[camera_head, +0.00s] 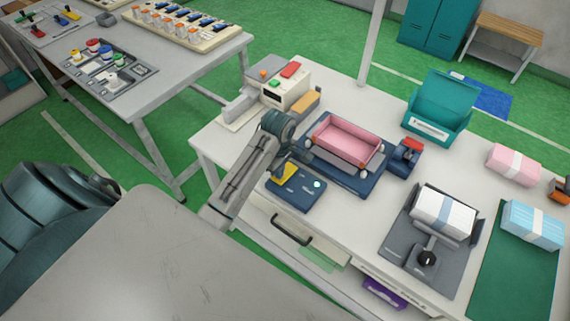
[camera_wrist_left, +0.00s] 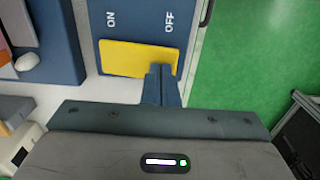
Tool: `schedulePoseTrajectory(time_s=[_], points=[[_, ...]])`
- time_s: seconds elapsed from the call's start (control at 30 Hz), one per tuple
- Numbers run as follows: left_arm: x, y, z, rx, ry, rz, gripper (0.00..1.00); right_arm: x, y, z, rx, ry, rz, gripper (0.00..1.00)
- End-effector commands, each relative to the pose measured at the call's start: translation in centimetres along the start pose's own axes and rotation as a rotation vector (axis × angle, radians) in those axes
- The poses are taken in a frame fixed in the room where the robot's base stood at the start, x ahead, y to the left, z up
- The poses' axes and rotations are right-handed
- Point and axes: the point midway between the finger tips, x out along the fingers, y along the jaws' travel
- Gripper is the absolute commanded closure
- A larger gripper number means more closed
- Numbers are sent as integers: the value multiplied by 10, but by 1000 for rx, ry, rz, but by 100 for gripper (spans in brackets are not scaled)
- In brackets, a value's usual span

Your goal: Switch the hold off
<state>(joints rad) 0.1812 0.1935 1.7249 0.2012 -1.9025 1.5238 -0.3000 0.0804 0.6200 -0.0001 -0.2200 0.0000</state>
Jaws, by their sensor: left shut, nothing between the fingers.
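A yellow rocker switch (camera_head: 285,173) sits on a dark blue panel (camera_head: 303,194) at the front of the white table. The switch also shows in the left wrist view (camera_wrist_left: 125,59), with the words ON and OFF printed on the panel beside it. My left gripper (camera_wrist_left: 162,72) is shut and empty. Its fingertips overlap the switch's edge at the OFF end; I cannot tell whether they press it. In the head view my left wrist (camera_head: 277,128) is just behind the panel, and the fingertips are hard to make out. A small pale green light (camera_head: 317,184) shows on the panel.
A pink tray (camera_head: 345,142) on a blue base stands right behind the panel. A cream device (camera_head: 288,88) with red and orange buttons stands behind my wrist. A drawer handle (camera_head: 290,230) is below the table's front edge. A grey fixture (camera_head: 402,247) holds a white stack.

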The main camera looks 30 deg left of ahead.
Motion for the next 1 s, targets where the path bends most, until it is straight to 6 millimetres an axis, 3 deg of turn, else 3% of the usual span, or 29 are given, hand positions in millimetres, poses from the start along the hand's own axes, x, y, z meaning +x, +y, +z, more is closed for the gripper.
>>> schedulePoseTrajectory(time_s=[0.67,1.0], points=[[11,0,0,0,0,-1,100,1,-1,0,1,0,-1,64],[-2,0,0,0,0,-1,100,-15,0,-2,0,0,-1,64]])
